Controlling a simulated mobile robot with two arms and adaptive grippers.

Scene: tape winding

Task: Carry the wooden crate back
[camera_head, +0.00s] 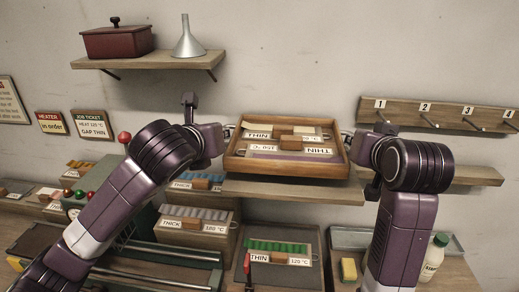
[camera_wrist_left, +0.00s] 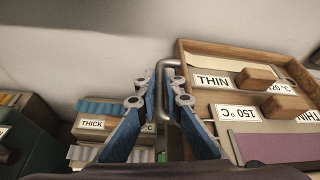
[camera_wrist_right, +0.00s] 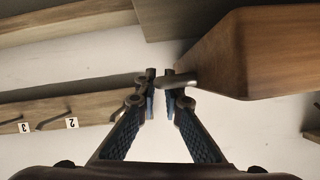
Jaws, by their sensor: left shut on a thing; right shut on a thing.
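The wooden crate (camera_head: 243,165) is a shallow tray with metal handles on its sides. It holds wooden-handled pieces with THIN and 150 °C labels and a purple strip. In the head view it is between my two grippers, at a wooden shelf; I cannot tell whether it touches the shelf. My left gripper (camera_wrist_left: 166,92) is shut on the crate's left handle, with the crate (camera_wrist_left: 221,142) to its right. My right gripper (camera_wrist_right: 162,82) is shut on the right handle, beside the crate's wooden side (camera_wrist_right: 275,50). In the head view the right fingertips are largely hidden.
A wooden shelf (camera_head: 290,190) is just under the crate. Above left, another shelf holds a red box (camera_head: 117,41) and a metal funnel (camera_head: 187,40). A numbered hook rail (camera_head: 440,115) is at right. Below are labelled THICK (camera_head: 195,226) and THIN (camera_head: 278,258) holders and a white bottle (camera_head: 433,258).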

